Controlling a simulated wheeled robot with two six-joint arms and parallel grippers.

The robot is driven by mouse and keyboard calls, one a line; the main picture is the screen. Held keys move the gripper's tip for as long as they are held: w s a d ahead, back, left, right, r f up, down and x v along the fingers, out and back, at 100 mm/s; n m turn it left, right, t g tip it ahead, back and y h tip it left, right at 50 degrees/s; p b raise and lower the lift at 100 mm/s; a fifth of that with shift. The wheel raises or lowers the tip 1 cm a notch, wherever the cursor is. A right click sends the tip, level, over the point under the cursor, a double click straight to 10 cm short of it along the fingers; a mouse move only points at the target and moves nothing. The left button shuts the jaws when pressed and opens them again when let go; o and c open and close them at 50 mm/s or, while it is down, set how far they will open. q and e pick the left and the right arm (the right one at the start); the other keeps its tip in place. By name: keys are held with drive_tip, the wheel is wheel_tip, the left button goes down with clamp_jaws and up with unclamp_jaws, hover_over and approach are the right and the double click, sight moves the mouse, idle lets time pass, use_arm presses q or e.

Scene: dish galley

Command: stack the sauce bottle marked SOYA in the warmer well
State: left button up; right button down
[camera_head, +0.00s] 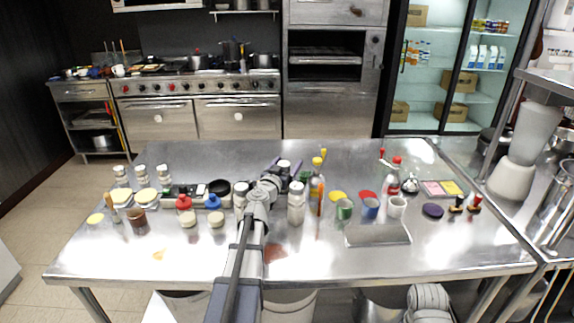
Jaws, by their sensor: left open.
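My left gripper (284,178) is open above the middle of the steel table, at the end of an arm reaching up from the bottom of the view. A jar or bottle with a dark cap shows right by its fingers; I cannot tell whether they touch it. A yellow-capped sauce bottle (317,186) stands just right of the gripper. A red-capped sauce bottle (393,180) stands farther right. Labels are too small to read, so I cannot tell which is SOYA. A shallow rectangular steel piece (378,235), possibly the warmer well, is at the front right. My right gripper is not seen.
The steel table (400,263) has a clear front strip. White shakers (297,207), a red-topped jar (186,213) and a blue-topped jar (215,213) crowd near my arm. Cups (344,210) stand behind the steel piece. A dark puck (433,210) lies to the right.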

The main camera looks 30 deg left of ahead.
use_arm(q)
drive_tip(key=shift+r+p, duration=0.45)
drive_tip(key=s+d, duration=0.2)
drive_tip(key=s, duration=1)
drive_tip(key=shift+f, duration=0.15)
